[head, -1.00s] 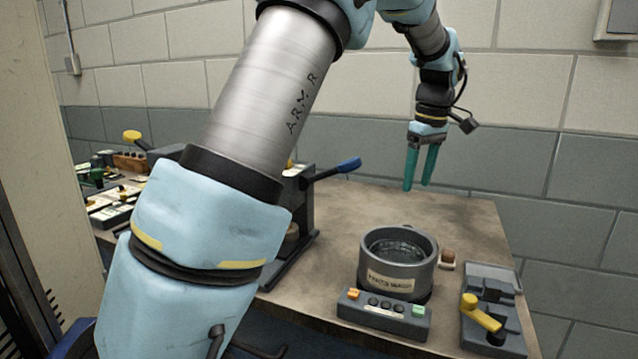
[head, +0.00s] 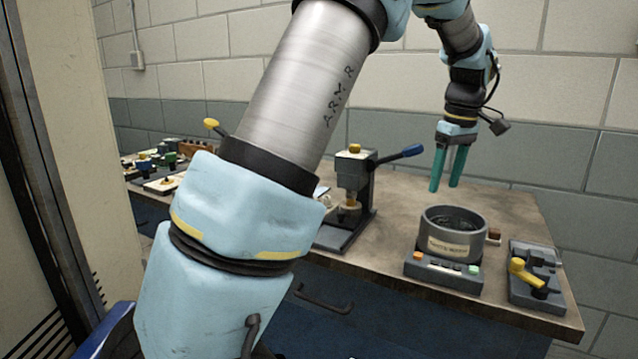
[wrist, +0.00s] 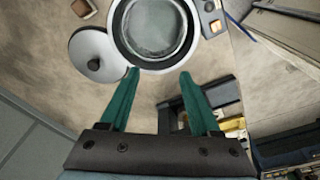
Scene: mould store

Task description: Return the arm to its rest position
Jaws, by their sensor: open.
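My gripper (head: 447,170) hangs from my arm with its green fingers pointing down, above the back right part of the workbench. The two fingers are apart and nothing is between them. In the wrist view my gripper (wrist: 160,90) also shows open and empty, with the grey round parts washer (wrist: 152,30) beyond the fingertips. In the head view the parts washer (head: 452,247) stands below and in front of my gripper, apart from it. My arm crosses the middle of the head view and hides part of the bench.
A lever press (head: 357,190) with a blue handle stands left of the washer. A grey device with a yellow handle (head: 527,272) sits at the right end of the workbench (head: 390,262). A round lid (wrist: 97,55) lies beside the washer. Several small items crowd the bench's left end.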

